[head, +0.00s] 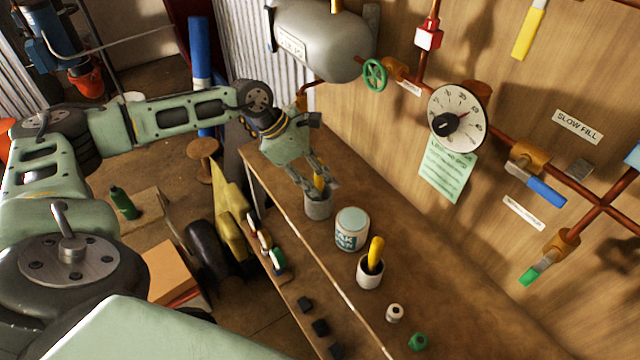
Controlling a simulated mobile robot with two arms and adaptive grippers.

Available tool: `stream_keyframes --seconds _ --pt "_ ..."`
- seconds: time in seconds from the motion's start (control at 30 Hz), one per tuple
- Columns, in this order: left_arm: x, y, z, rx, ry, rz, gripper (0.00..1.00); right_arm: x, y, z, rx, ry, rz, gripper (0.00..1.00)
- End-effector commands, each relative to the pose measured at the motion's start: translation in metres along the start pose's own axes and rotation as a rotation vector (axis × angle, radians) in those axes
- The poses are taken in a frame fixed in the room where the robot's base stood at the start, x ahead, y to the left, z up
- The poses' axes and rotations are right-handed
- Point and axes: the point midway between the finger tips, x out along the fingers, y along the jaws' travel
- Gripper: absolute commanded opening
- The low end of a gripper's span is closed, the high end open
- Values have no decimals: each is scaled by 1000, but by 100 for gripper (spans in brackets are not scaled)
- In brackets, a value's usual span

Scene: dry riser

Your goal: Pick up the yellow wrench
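My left gripper (319,186) reaches down over a grey cup (318,208) on the brown bench. A yellow upright piece (319,182) shows between its fingers, with its lower end hidden in the cup. Whether the fingers touch it or stand clear on either side cannot be told. A second yellow piece (376,251) with a rounded top leans in a white cup (369,274) nearer to me. I cannot tell from their shapes which of these is the wrench. My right gripper is not in view.
A can (352,228) with a pale lid stands between the two cups. A small white item (395,313) and a green one (418,341) sit nearer. Behind the bench, the wooden wall carries pipes, a dial gauge (457,113), and valves. The bench's right part looks clear.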

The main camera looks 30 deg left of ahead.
Motion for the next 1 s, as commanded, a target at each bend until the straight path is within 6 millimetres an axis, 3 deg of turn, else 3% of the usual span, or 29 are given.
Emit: stream_keyframes --seconds 0.17,0.6,1.0 --pt "-1 1 0 0 0 2 38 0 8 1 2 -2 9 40" --pt "-1 0 0 0 0 1 1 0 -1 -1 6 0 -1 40" --pt "-2 1 1 0 -1 2 0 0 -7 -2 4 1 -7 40"
